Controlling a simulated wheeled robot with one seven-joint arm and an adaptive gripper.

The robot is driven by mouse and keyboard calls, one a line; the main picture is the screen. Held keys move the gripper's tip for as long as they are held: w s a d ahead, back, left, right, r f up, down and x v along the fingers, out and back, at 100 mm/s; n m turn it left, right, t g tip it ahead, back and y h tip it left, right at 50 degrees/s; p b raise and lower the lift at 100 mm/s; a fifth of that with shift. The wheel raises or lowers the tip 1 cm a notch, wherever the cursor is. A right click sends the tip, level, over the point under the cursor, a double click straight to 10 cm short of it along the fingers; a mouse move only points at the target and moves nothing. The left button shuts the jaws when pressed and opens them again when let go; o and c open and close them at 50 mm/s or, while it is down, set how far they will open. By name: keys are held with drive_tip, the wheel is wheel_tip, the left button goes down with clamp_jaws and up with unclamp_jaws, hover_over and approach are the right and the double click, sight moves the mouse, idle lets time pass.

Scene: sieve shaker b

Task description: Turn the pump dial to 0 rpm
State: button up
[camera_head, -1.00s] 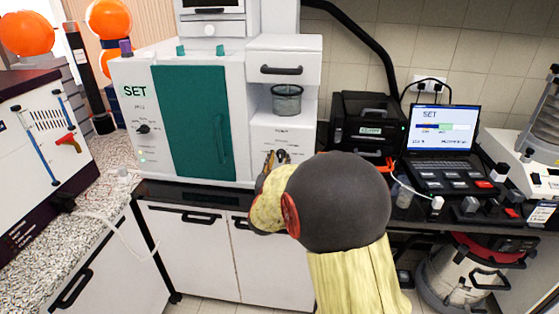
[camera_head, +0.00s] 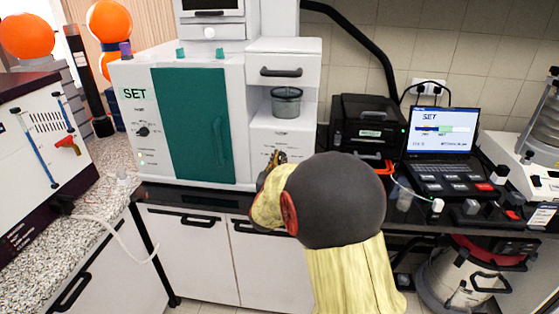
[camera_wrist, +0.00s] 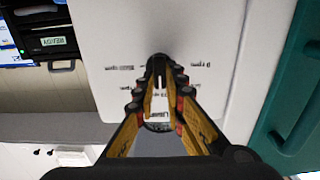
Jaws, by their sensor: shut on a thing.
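The pump dial (camera_wrist: 157,66) is a small dark knob on the lower white panel (camera_head: 298,144), below the alcove with the glass vessel. My gripper (camera_wrist: 158,76) is shut on it, with its yellow and black fingers on both sides in the wrist view. The 0 rpm label (camera_wrist: 195,65) is printed to the right of the dial there, and another label (camera_wrist: 122,67) is to the left. In the head view my gripper (camera_head: 276,158) is at the panel and mostly hides the dial. The dial's pointer cannot be made out.
A green door (camera_head: 193,125) with a handle stands left of the panel. A separate SET dial (camera_head: 142,131) is on the machine's left face. A glass vessel (camera_head: 286,104) sits in the alcove above. A laptop (camera_head: 442,135) and black boxes stand to the right.

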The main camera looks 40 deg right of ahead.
drive_tip(key=shift+n, duration=0.3)
clamp_jaws()
drive_tip(key=shift+w+a+f+n+p, duration=0.15)
drive_tip(key=shift+n+p, duration=1.75)
drive_tip(key=shift+n, duration=0.95)
drive_tip(key=shift+w+a+f+n+p, duration=0.1)
drive_tip(key=shift+f+n+p, duration=0.1)
drive_tip(key=shift+n+p, duration=2.25)
drive_tip(key=shift+w+a+f+n+p, duration=0.15)
drive_tip(key=shift+n+p, duration=1.25)
drive_tip(key=shift+n, duration=1.9)
drive_tip(key=shift+d, duration=0.1)
drive_tip(key=o, duration=0.7)
unclamp_jaws()
drive_tip(key=shift+o, duration=0.4)
